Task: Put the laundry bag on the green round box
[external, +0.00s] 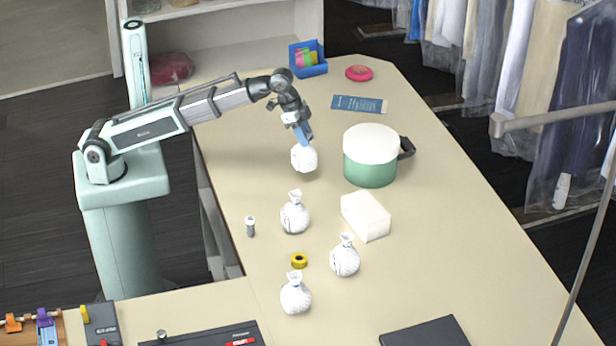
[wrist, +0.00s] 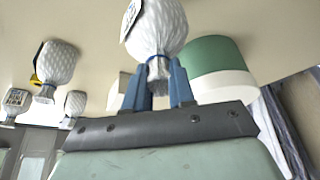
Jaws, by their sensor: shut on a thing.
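My gripper (external: 304,140) is shut on the neck of a white patterned laundry bag (external: 303,160). In the wrist view the bag (wrist: 158,30) hangs from between my blue fingertips (wrist: 158,78). I cannot tell whether its bottom touches the table. The green round box (external: 369,172), with a white top, stands just right of the bag, apart from it in the external view. In the wrist view the box (wrist: 207,55) is right of my fingers. Nothing lies on its top. Three more similar bags stand nearer the front: one (external: 294,216), another (external: 345,259) and a third (external: 295,297).
A dark handle-like part (external: 406,147) sits at the box's right side. A white block (external: 366,217), a yellow ring (external: 299,261) and a small grey cylinder (external: 250,228) stand nearer. The table's right side is clear.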

